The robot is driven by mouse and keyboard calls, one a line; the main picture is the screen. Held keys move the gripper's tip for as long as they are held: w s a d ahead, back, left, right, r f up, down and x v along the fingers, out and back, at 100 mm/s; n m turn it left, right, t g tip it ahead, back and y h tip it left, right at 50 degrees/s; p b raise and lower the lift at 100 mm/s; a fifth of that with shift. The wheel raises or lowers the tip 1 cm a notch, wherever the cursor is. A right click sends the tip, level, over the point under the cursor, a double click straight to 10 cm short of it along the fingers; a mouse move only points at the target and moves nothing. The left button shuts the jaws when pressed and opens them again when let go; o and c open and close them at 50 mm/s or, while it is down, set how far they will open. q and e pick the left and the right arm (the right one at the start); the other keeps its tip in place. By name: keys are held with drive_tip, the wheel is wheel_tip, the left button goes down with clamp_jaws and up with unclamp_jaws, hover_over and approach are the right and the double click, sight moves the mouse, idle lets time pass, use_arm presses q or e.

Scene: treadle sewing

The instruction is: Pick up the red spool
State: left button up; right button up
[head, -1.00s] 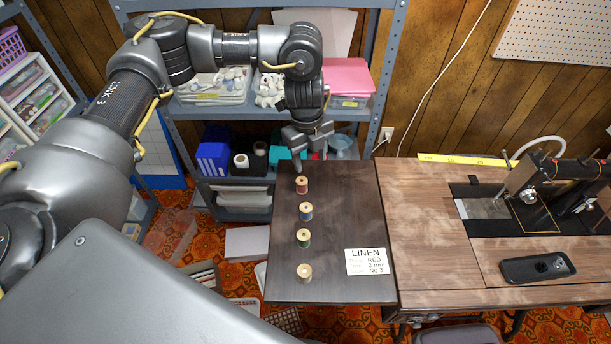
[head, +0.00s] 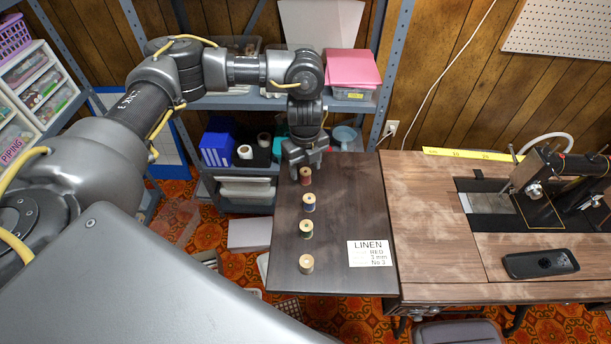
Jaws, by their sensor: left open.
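The red spool (head: 305,176) stands upright at the far end of a row of spools on the dark table leaf (head: 341,215). My left gripper (head: 304,168) points down right at the red spool, with its fingers around or just behind the spool's top. The jaws are open; I cannot tell whether a finger touches the spool. The gripper hides part of the area behind the spool. My right gripper is not in view.
Blue (head: 309,202), green (head: 306,229) and pale (head: 306,264) spools stand in line nearer me. A LINEN card (head: 370,253) lies to their right. A metal shelf stands behind.

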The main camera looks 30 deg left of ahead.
sight(305, 173)
use_arm(q)
wheel_tip(305, 173, down, 2)
drive_tip(key=shift+f, duration=0.65)
drive_tip(key=c, duration=1)
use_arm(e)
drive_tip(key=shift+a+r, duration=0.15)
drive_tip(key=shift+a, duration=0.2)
use_arm(q)
drive_tip(key=shift+r, duration=0.65)
drive_tip(key=s+d+r, duration=0.2)
drive_tip(key=d+r, duration=0.2)
drive_tip(key=s+d+r, duration=0.2)
drive_tip(key=d+r, duration=0.1)
drive_tip(key=d, duration=0.1)
drive_tip(key=s+d+r, duration=0.2)
drive_tip(key=d+r, duration=0.2)
drive_tip(key=shift+s+d+r+b, duration=0.1)
drive_tip(key=shift+s+r+b, duration=0.2)
drive_tip(key=shift+s+r, duration=0.05)
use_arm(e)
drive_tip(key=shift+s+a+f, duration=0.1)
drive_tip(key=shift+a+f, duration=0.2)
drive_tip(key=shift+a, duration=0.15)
